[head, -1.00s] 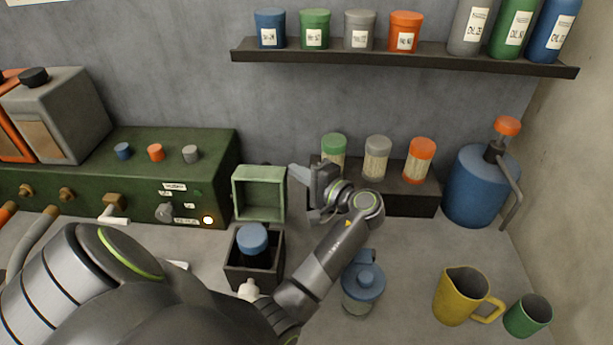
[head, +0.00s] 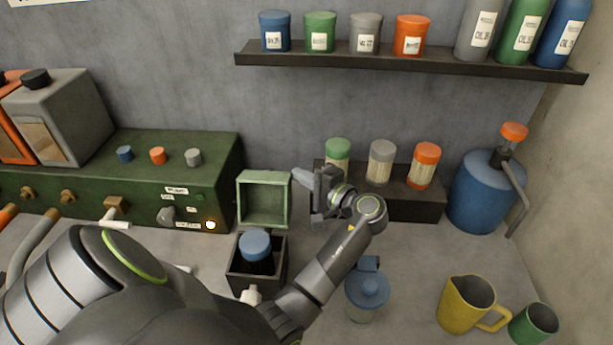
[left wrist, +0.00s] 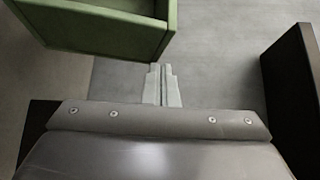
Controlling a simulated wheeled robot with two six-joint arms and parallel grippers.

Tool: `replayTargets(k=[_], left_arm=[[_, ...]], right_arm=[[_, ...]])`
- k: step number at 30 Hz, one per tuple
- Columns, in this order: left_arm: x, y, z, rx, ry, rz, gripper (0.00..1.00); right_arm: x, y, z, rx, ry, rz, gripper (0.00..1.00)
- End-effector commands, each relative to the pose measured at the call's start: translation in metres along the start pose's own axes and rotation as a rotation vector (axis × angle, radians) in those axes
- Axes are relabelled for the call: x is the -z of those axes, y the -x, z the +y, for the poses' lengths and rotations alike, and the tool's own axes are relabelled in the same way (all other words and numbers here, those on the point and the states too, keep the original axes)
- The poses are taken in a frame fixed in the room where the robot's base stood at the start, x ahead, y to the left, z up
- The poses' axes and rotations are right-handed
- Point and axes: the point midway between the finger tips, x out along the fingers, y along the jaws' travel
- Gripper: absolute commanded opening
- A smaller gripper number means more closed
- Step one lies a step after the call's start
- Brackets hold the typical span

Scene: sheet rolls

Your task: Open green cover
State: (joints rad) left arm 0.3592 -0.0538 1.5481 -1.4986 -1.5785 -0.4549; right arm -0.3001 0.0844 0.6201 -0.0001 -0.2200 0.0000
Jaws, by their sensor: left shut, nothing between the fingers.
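The green cover (head: 263,201) stands upright and open at the back of a dark box (head: 243,282), its hollow side facing forward. A blue-capped jar (head: 256,245) sits in that box. My left gripper (head: 299,176) is just right of the cover's upper right edge, with its fingers pointing toward the left. In the left wrist view the fingers (left wrist: 161,84) are together and empty. The green cover (left wrist: 103,28) shows there at upper left, a little apart from the fingertips. My right gripper is not in view.
A dark stand (head: 411,202) with several capped jars is right of my gripper. A blue-lidded jar (head: 367,290), a yellow jug (head: 466,305) and a green cup (head: 534,323) stand at front right. A green control panel (head: 110,180) is on the left. A shelf (head: 410,62) runs above.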

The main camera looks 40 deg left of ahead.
Motion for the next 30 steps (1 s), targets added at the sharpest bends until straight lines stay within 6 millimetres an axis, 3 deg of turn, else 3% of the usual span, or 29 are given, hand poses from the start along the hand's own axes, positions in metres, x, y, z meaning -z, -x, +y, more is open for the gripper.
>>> replayTargets(k=[12,24,30], left_arm=[[-0.004,-0.003,-0.005,0.006,-0.004,-0.014,0.0],[-0.008,0.013,-0.077,0.01,0.003,-0.004,0.0],[-0.009,0.017,-0.097,0.009,-0.002,-0.002,0.0]], right_arm=[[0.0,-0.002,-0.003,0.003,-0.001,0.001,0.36],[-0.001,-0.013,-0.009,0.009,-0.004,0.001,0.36],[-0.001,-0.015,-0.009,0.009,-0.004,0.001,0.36]])
